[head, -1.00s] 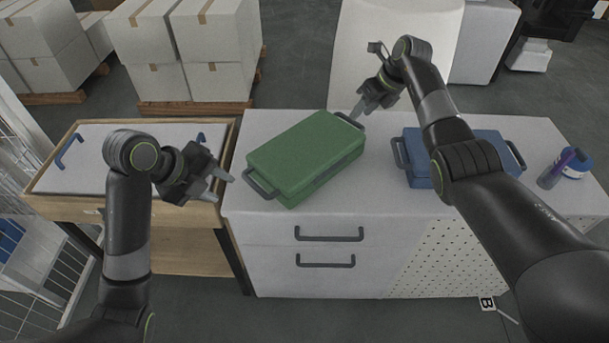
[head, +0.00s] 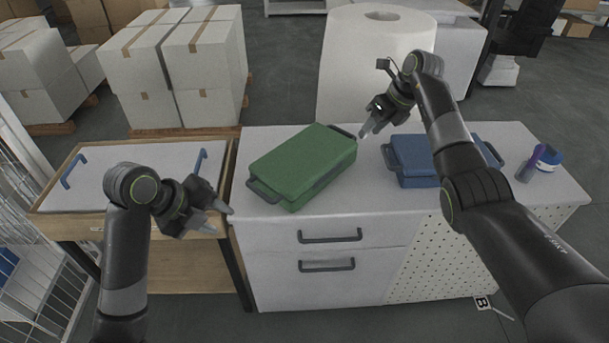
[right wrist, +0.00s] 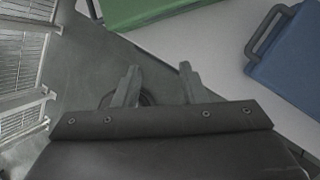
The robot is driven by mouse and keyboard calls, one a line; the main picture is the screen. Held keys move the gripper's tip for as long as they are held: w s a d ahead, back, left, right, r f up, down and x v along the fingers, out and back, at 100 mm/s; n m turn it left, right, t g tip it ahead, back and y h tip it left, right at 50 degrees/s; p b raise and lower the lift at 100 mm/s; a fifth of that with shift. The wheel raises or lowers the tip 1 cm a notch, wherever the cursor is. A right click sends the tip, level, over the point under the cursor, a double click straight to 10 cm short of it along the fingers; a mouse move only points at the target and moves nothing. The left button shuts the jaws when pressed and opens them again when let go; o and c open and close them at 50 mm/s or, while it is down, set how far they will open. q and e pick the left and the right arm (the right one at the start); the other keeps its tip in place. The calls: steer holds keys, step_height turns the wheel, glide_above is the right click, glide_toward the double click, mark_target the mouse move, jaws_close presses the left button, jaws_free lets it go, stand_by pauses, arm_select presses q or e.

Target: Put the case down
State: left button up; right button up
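A green case (head: 303,166) with a dark handle at each end rests at a slant on the white cabinet top (head: 355,203). A corner of the case also shows in the right wrist view (right wrist: 150,10). My left gripper (head: 222,221) is open and empty, to the left of and a little nearer than the case's left handle. My right gripper (head: 369,131) is near the case's far right handle, apart from it. In the right wrist view its fingers (right wrist: 158,86) are spread with nothing between them.
A blue case (head: 411,160) sits on the cabinet's right part, partly behind my right arm. A tape-like blue-and-white roll (head: 546,160) and a purple item (head: 531,164) are farther right. A wooden table with a white tray (head: 130,180) stands left. A large white roll (head: 372,70) and stacked boxes (head: 200,65) are behind.

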arm_select(q)
steer(key=shift+s, duration=0.15)
arm_select(e)
steer(key=v, duration=0.7)
steer(key=shift+r, duration=0.2)
steer(key=shift+w+a, duration=0.1)
arm_select(q)
steer(key=shift+r, duration=0.1)
